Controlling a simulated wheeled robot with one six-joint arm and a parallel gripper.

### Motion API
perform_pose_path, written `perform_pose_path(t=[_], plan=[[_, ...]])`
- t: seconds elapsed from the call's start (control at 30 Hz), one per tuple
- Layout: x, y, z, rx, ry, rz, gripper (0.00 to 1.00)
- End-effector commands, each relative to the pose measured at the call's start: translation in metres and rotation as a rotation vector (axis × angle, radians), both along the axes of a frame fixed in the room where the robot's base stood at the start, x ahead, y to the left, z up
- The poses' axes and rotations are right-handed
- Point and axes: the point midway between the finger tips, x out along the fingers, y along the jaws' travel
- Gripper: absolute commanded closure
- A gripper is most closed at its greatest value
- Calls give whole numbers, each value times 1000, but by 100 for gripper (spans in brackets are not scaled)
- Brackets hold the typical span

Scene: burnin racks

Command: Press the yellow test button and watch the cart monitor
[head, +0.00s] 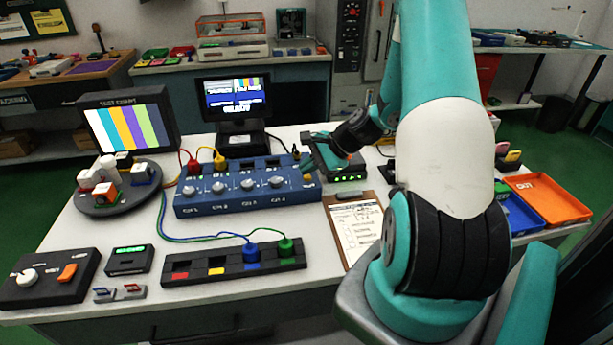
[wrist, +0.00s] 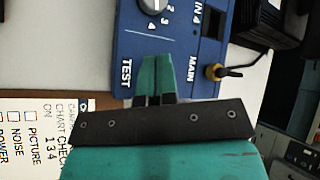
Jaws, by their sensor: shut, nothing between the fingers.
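The blue switcher box (head: 245,199) stands mid-table, with several white dials along its front. A small yellow spot (head: 309,178), likely the test button, shows at its right end. In the wrist view, the TEST label (wrist: 126,74) is on the blue panel, just left of my fingers; the button itself does not show there and may be hidden under them. My gripper (wrist: 157,58) is shut and empty over this panel end; it also shows in the head view (head: 306,163). I cannot tell whether it touches. The cart monitor (head: 234,98) behind is lit, with colour bars and a blue area.
A clipboard (head: 353,228) lies right of the box. A yellow-ringed connector (wrist: 213,72) with a black cable sits by the MAIN label. A colour-bar chart (head: 128,128) stands left. A black patch strip (head: 200,268) with blue and green plugs lies in front. Orange tray (head: 547,200) is right.

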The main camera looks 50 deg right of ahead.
Motion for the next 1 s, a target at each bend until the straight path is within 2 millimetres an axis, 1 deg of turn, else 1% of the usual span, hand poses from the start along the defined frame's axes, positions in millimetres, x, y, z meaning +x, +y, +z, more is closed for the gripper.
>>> perform_pose_path(t=[0.8,1.0], plan=[[0,0,-9,0,0,0,100],[0,0,-9,0,1,1,100]])
